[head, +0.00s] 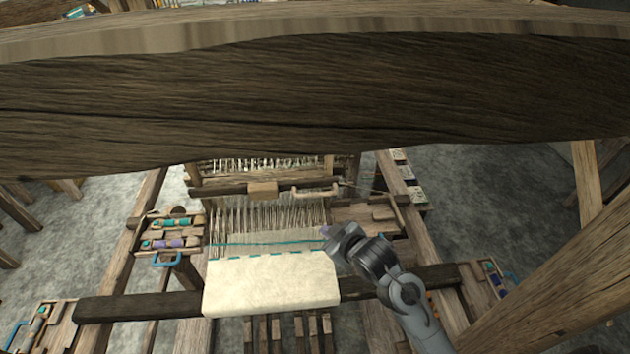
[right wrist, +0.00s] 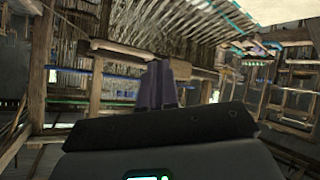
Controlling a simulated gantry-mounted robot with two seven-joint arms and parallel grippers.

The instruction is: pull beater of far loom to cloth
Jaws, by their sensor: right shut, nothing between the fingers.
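A wooden crossbar (head: 230,190), which looks like the beater, spans the loom behind the warp threads (head: 265,218). A pale block and a light rod sit on it. The cream cloth (head: 270,285) lies over the dark front beam, with a teal line of weft (head: 262,244) just behind its edge. My right gripper (head: 326,232) is at the right edge of the warp, between crossbar and cloth, apart from the crossbar. Its fingers (right wrist: 160,85) are closed and empty in the right wrist view. My left gripper is not in view.
A large dark beam (head: 300,95) crosses the upper head view and hides what lies behind. A tray of bobbins with a blue handle (head: 168,258) stands left of the cloth. The dark front beam (head: 140,307) runs under the cloth. A thick post (head: 550,275) rises at right.

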